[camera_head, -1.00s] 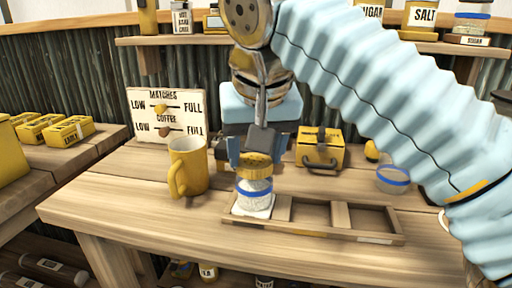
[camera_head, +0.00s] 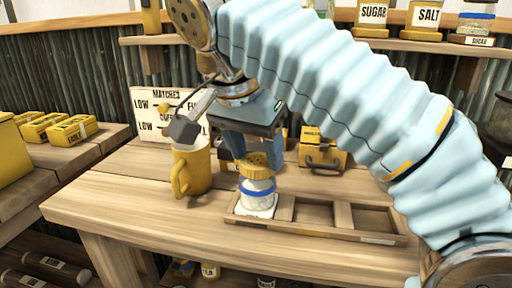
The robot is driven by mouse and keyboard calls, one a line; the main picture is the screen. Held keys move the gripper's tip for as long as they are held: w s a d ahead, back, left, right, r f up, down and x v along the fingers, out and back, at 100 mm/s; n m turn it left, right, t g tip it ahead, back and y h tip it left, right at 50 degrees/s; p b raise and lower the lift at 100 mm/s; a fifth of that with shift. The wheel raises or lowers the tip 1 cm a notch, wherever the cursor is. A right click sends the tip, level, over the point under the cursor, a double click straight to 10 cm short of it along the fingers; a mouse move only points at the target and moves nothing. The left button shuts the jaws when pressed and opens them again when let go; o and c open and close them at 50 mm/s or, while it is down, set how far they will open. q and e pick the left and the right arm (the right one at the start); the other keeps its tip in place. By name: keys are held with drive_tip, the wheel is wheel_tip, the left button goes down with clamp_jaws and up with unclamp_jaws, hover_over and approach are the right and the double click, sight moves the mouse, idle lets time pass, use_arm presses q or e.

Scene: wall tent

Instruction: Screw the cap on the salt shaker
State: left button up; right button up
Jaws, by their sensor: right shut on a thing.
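The salt shaker (camera_head: 257,193) is a small clear jar with white contents and a blue band. It stands upright in the left compartment of a wooden tray (camera_head: 316,231) on the table. The yellow cap (camera_head: 257,171) sits at the top of the shaker and looks in line with it; whether its thread is engaged cannot be told. My right gripper (camera_head: 254,160) points down from above, shut on the cap, with a blue-grey finger on either side. My left gripper is not in view.
A yellow mug (camera_head: 190,168) stands left of the tray, close to my right wrist. A yellow box (camera_head: 322,157) with a handle is behind the tray. A sign (camera_head: 146,116) stands at the back. The table's front left is clear.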

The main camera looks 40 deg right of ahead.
drive_tip(key=shift+d+m+g, duration=0.1)
drive_tip(key=shift+m+g, duration=0.2)
drive_tip(key=shift+m, duration=0.8)
drive_tip(key=shift+w+m+g, duration=0.15)
drive_tip(key=shift+m+g, duration=0.55)
drive_tip(key=shift+m, duration=0.9)
drive_tip(key=o, duration=1.4)
